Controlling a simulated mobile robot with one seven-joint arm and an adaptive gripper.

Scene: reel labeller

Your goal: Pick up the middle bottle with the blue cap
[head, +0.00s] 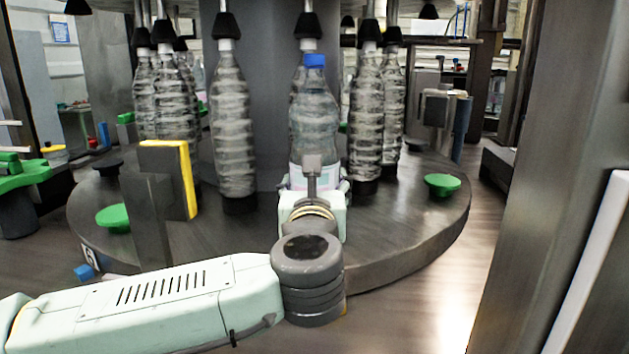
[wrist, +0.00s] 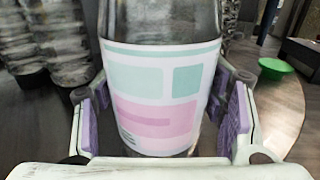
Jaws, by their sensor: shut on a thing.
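The blue-capped bottle (head: 315,115) stands upright on the dark round table, in the middle of the row of bottles. It is clear, with a white, green and pink label low on its body. In the wrist view the label (wrist: 163,95) fills the middle, between the purple pads of my gripper (wrist: 163,120). My gripper (head: 318,187) is shut on the bottle around its label, from the front. The bottle's base is hidden behind my gripper and wrist in the head view.
Clear bottles without blue caps stand to the left (head: 232,125) and right (head: 367,120), under black cone heads. A yellow-edged bracket (head: 180,170) rises at the left of the round table (head: 400,225). A green disc (head: 442,183) sits at the right.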

